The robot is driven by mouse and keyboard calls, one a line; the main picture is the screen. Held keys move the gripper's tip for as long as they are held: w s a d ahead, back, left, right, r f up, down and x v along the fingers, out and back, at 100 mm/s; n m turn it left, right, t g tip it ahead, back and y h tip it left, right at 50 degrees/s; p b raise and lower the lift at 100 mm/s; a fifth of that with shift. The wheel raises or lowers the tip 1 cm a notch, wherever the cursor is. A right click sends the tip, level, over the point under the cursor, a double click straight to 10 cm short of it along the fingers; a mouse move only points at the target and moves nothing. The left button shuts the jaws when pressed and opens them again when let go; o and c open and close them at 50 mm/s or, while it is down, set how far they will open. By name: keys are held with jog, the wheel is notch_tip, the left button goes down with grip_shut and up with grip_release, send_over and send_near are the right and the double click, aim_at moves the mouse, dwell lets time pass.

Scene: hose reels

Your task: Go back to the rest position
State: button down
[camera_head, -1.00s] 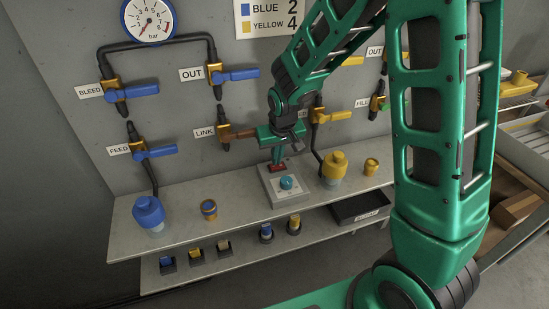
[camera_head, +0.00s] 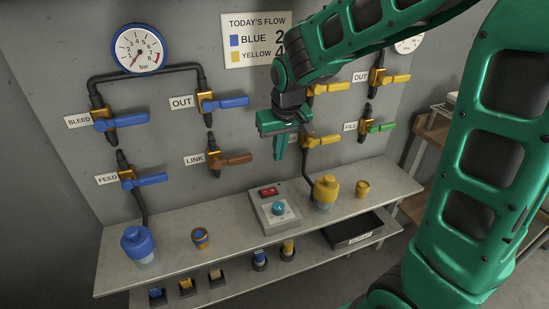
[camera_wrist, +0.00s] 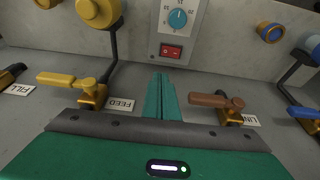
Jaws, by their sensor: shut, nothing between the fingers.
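My gripper (camera_head: 281,148) is in the air in front of the wall panel, above the grey control box (camera_head: 256,220). Its fingers are together, point down and hold nothing; in the wrist view the closed fingers (camera_wrist: 161,95) point toward the box. The box bears a red rocker switch (camera_head: 268,191) and a teal dial (camera_head: 278,208), and the fingertips are apart from both. My arm reaches in from the right and hides part of the panel, including part of the flow sign.
The bench (camera_head: 180,268) bears a blue-capped bottle (camera_head: 138,241) and a yellow-capped one (camera_head: 327,188). The LINK valve's brown handle (camera_head: 236,159) is left of my gripper. A yellow handle (camera_head: 320,141) is close on its right. A black tray (camera_head: 352,230) is below the bench.

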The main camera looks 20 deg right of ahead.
dwell(0.4)
jog(key=s+d+r+m+g, duration=0.2)
jog(key=s+d+m, duration=0.2)
jog(key=s+d, duration=1)
jog(key=s+d+m+g, duration=0.1)
jog(key=s+d+m, duration=0.1)
jog(key=s, duration=1.3)
jog(key=shift+s+d+f+m, duration=0.3)
jog(key=shift+d+f, duration=0.05)
jog(key=shift+d, duration=0.25)
jog(key=shift+w+f, duration=0.25)
jog(key=shift+w, duration=0.4)
